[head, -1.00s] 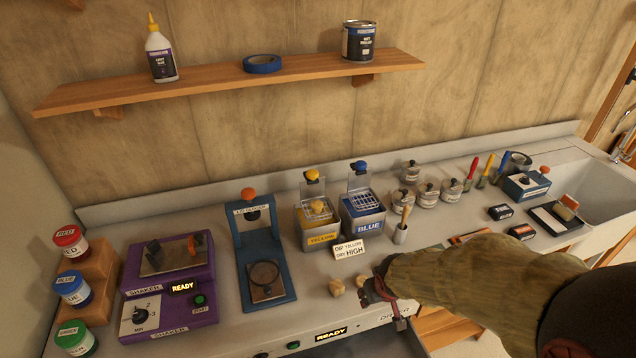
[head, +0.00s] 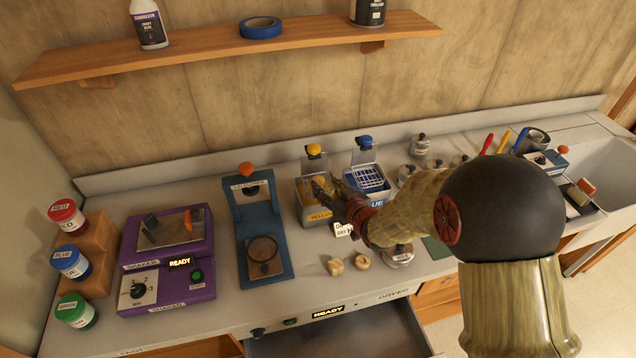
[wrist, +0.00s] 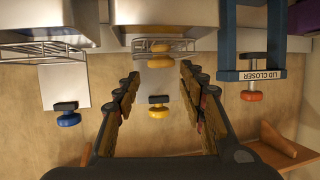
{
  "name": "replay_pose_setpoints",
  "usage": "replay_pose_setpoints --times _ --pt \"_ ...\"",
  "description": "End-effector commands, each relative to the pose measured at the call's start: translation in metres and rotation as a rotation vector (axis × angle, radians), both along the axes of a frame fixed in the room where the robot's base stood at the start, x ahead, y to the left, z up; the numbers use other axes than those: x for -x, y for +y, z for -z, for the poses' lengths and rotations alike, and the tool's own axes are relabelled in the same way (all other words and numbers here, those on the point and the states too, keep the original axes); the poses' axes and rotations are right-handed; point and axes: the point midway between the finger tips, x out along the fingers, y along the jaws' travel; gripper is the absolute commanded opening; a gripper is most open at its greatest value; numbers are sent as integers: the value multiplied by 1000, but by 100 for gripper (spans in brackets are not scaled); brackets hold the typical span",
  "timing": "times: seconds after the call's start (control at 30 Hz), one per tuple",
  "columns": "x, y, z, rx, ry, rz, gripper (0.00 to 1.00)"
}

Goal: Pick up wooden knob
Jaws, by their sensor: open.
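Two pale wooden knobs, left (head: 335,266) and right (head: 362,261), stand on the counter in the head view. A yellow-coated knob (wrist: 159,47) sits at the wire basket of the yellow dip tank (head: 319,215); a similar yellow shape just below it in the wrist view may be a reflection. My gripper (head: 328,185) is open and empty at the yellow tank, largely hiding its basket in the head view. In the wrist view its fingers (wrist: 160,78) are spread either side of the yellow knob's line, with the knob just past the tips, apparently untouched.
The blue dip tank (head: 368,184) stands right beside the yellow one. The lid closer (head: 262,225) is to the left. The instruction card (head: 343,230) is partly hidden by my arm. The dryer drawer (head: 340,338) stands open below the counter. A shelf (head: 230,48) runs above.

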Motion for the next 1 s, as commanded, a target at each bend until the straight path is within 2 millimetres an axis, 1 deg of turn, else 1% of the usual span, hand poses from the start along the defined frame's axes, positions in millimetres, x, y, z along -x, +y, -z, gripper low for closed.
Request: replay_pose_setpoints --times 0.2,0.33,0.47,0.67,1.0 --pt "-23 13 17 1 3 -1 41" --pt "-35 17 21 1 2 0 41" --pt "-40 20 21 1 1 0 41" --pt "-40 19 21 1 1 0 40" --pt "-40 19 21 2 1 1 21"
